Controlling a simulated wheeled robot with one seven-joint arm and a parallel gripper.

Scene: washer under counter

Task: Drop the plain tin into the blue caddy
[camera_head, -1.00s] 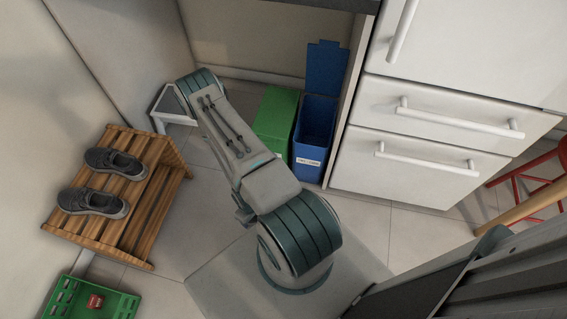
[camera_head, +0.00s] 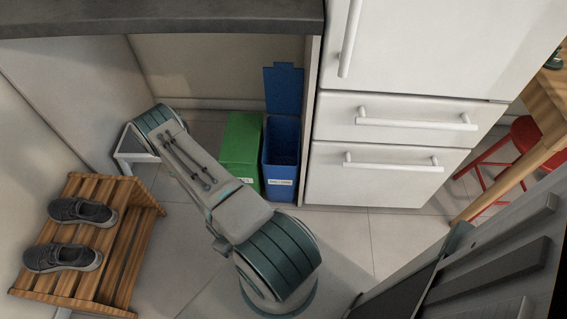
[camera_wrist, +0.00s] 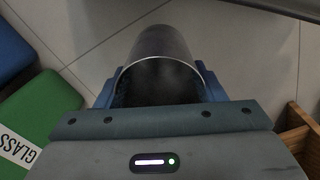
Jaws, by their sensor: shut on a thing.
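The plain tin (camera_wrist: 160,44), a bare grey metal cylinder, is held between the blue fingers of my gripper (camera_wrist: 162,82) in the wrist view. My gripper is shut on it, above the tiled floor. The blue caddy (camera_head: 281,186) stands on the floor under the counter in the head view, with its lid (camera_head: 284,89) raised and a pale label on its front. Part of the blue caddy also shows at the left edge of the wrist view (camera_wrist: 12,52), to the left of the tin and apart from it. My gripper and the tin cannot be made out in the head view.
A closed green bin (camera_head: 241,150) stands against the blue caddy's left side; its label reads GLASS in the wrist view. White drawers (camera_head: 385,172) stand right of the caddy. A wooden rack (camera_head: 125,240) with grey shoes is at left. A red stool (camera_head: 500,165) is at right.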

